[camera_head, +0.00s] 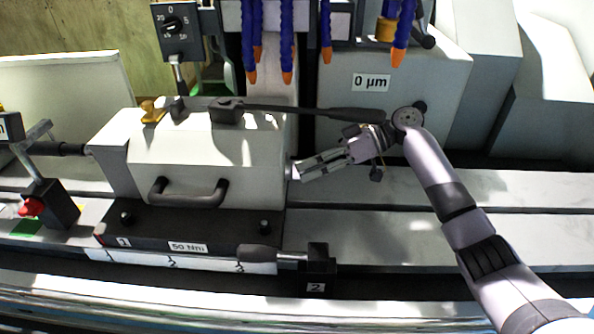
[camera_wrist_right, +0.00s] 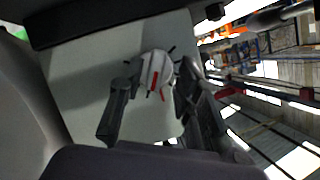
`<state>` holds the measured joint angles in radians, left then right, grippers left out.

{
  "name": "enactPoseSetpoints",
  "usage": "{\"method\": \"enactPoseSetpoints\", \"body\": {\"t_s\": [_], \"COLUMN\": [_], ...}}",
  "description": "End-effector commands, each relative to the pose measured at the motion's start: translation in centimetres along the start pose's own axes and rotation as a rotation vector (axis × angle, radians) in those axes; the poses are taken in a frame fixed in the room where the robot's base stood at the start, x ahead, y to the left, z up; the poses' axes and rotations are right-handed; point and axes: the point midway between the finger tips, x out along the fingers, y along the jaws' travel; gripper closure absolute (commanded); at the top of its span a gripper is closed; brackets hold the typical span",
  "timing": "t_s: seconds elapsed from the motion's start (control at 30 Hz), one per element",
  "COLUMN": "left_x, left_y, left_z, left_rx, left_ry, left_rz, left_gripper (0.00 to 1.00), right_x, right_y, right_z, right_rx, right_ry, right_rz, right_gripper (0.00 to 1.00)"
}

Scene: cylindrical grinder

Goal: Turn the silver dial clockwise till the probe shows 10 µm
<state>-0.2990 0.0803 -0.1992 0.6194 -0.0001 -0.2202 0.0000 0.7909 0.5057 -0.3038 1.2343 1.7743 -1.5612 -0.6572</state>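The silver dial (camera_wrist_right: 155,72), with dark tick marks and red marks, sits on a pale end face in the right wrist view. In the head view, it is hard to make out behind my fingers at the right end of the white housing (camera_head: 210,165). My right gripper (camera_head: 303,168) is at that end. In the right wrist view its two dark fingers (camera_wrist_right: 153,88) are apart, one on each side of the dial; contact cannot be told. A label (camera_head: 371,82) reads "0 µm". My left gripper is not in view.
A black gauge (camera_head: 171,27) with numbers stands at the back left. A long black lever (camera_head: 310,110) runs above my right gripper. Blue hoses with orange tips (camera_head: 287,45) hang behind. A black handle (camera_head: 188,198) and a lower lever (camera_head: 262,253) are in front.

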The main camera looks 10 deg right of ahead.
Motion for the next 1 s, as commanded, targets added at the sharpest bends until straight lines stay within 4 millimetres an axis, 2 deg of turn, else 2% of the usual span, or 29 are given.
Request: {"method": "enactPoseSetpoints", "body": {"t_s": [0.53, 1.0], "left_x": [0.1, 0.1], "left_y": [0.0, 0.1], "left_z": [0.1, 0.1], "left_rx": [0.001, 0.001], "left_ry": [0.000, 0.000], "left_rz": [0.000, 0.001], "left_gripper": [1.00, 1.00], "right_x": [-5.5, -6.0], "right_y": [0.0, 0.0], "right_z": [-0.1, 0.0], "right_rx": [-0.001, -0.001], "right_ry": [0.000, 0.000], "right_rz": [0.001, 0.000], "right_gripper": [0.69, 0.69]}}
